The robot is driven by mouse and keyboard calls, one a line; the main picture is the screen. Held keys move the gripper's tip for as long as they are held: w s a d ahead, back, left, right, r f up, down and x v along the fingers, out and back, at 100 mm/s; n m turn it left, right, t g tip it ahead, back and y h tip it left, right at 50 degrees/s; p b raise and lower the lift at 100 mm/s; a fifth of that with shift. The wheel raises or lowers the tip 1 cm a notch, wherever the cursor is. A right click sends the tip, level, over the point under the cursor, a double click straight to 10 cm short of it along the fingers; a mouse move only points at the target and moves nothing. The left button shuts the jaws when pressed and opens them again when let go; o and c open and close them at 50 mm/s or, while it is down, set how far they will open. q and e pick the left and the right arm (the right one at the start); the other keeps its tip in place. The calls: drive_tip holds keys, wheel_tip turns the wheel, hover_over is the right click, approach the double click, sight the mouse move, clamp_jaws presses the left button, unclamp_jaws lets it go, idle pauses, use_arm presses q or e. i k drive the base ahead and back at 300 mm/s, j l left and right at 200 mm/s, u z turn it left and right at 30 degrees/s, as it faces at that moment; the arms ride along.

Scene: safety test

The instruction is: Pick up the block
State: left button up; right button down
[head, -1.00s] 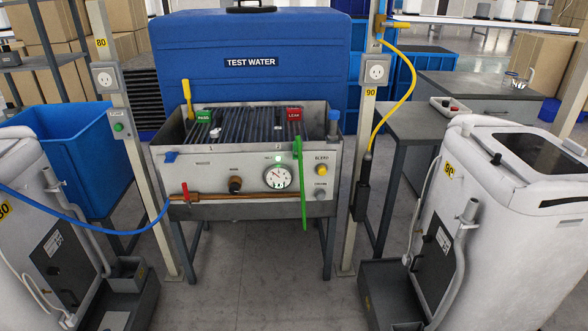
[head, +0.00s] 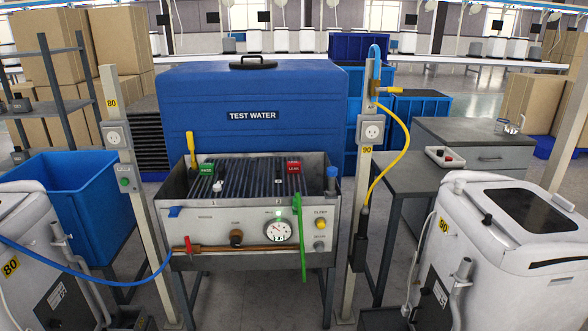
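A green block-like piece marked PASS (head: 207,169) sits at the back left of the slatted top of the test bench (head: 236,221). A red piece marked LEAK (head: 294,168) sits at the back right of the same top. I cannot tell which of them, if either, is the block. A small white piece (head: 218,185) and a small dark piece (head: 278,181) are also on the slats. Neither of my grippers is in view.
A blue TEST WATER tank (head: 252,88) stands behind the bench. Posts marked 80 (head: 131,195) and 90 (head: 362,210) flank it. White machines stand at left (head: 38,250) and right (head: 510,235). A blue hose (head: 75,272) crosses at left. Grey floor shows under the bench.

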sight(292, 167)
drive_tip(key=i+j+z, duration=0.35)
drive_tip(key=i, duration=0.35)
drive_tip(key=i+j+z, duration=0.35)
drive_tip(key=i, duration=0.35)
drive_tip(key=i+j+z, duration=0.35)
drive_tip(key=i+j, duration=0.25)
drive_tip(key=j, duration=0.15)
